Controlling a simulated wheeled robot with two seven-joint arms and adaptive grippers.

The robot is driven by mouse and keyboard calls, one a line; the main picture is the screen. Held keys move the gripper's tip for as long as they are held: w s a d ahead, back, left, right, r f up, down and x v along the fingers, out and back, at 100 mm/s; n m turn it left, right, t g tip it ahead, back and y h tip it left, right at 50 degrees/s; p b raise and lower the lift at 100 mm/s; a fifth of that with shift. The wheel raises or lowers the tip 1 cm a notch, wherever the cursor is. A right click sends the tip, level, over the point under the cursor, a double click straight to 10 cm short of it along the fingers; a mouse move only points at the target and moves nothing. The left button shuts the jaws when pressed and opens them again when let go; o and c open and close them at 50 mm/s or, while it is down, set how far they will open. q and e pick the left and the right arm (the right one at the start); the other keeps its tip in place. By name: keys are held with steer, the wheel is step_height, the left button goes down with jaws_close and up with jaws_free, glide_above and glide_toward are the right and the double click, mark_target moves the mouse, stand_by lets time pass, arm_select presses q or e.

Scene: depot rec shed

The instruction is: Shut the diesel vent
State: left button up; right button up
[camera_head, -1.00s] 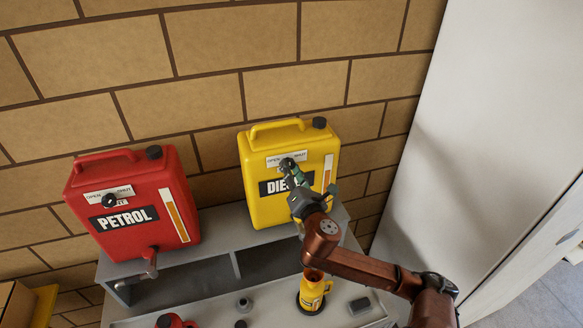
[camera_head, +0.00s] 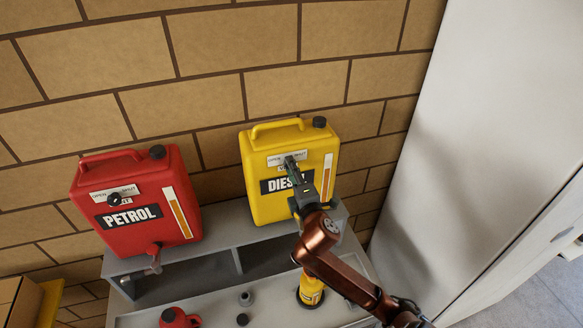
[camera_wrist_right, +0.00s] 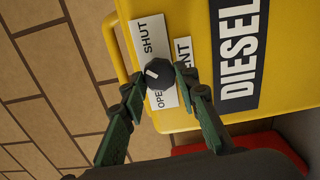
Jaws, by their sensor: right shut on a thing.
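The yellow diesel can (camera_head: 255,200) stands on a grey shelf unit against the brick wall. Its white OPEN/SHUT plate (camera_head: 272,160) is partly behind my right gripper (camera_head: 291,163). In the right wrist view, my right gripper (camera_wrist_right: 160,78) is shut on the dark round vent knob (camera_wrist_right: 160,75), one finger on each side. The knob's white mark points to the upper left of that view, on the can's front between the OPEN and SHUT words; its exact setting is hard to tell. My left gripper is not in view.
A red petrol can (camera_head: 165,180) with its own vent knob (camera_head: 114,199) and a tap stands to the left. A small yellow container (camera_head: 311,290) is below my right arm. A small red container (camera_head: 178,318) sits at the bottom. A pale panel (camera_head: 440,150) rises at right.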

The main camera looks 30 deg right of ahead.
steer(key=shift+m, duration=0.5)
steer(key=o, duration=1.1)
steer(key=shift+o, duration=0.2)
steer(key=v, duration=1.2)
